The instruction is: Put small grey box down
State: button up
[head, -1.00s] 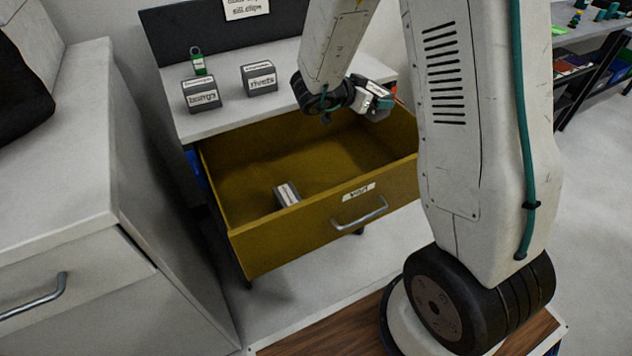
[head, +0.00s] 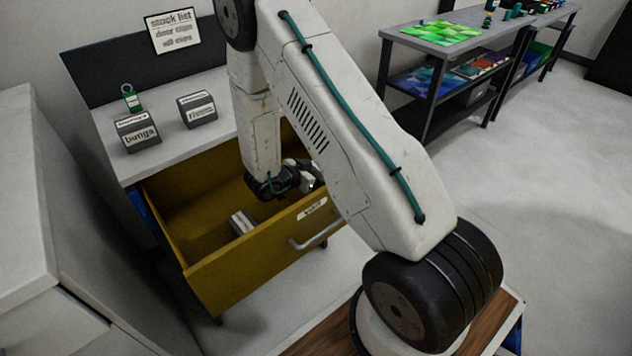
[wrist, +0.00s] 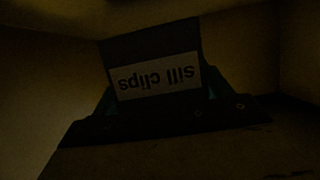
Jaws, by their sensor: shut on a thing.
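A dark box with a pale label reading "sill clips" (wrist: 157,77), upside down in the dim wrist view, sits between the fingers of my gripper (wrist: 160,100). My gripper is shut on it. In the head view my gripper (head: 303,176) is low at the right part of the open yellow drawer (head: 190,235), partly hidden by my arm, and the held box cannot be made out there. The dark yellowish surfaces around the box in the wrist view look like the drawer's inside. Whether the box touches the drawer floor cannot be told.
Another small grey box (head: 241,222) lies in the drawer near its front wall. Two labelled grey boxes, "bungs" (head: 138,135) and another (head: 198,110), and a green-tagged item (head: 131,98) stand on the worktop above. A shelf table (head: 440,40) is at the right.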

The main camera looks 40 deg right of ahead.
jog(key=shift+f, duration=1.8)
jog(key=shift+f, duration=0.1)
jog(key=o, duration=1.1)
jog(key=v, duration=0.7)
jog(key=shift+a, duration=0.25)
